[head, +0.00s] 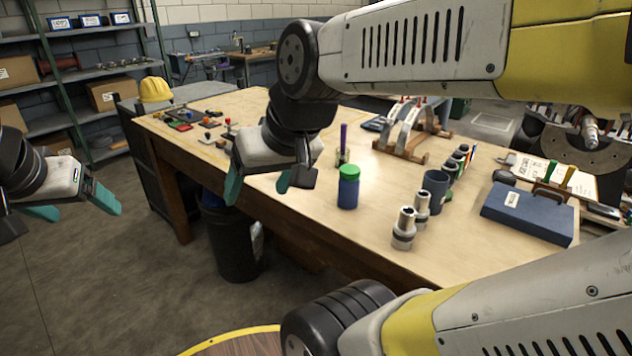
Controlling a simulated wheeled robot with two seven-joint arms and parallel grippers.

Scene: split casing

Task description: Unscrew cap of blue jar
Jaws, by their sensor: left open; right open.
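The blue jar (348,193) stands upright on the wooden workbench, with its green cap (349,170) on top. My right gripper (258,186) hangs over the bench's front edge, to the left of the jar and apart from it. It is open and empty, with teal pads on its fingers. My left gripper (80,211) is at the far left, off the bench and above the floor. It is open and empty.
The workbench (290,200) also holds metal cylinders (404,228) and a dark grey cup (435,190) right of the jar. A purple-handled tool (343,140) stands just behind it. A blue box (528,212) lies further right. A black bin (230,240) stands below the front edge.

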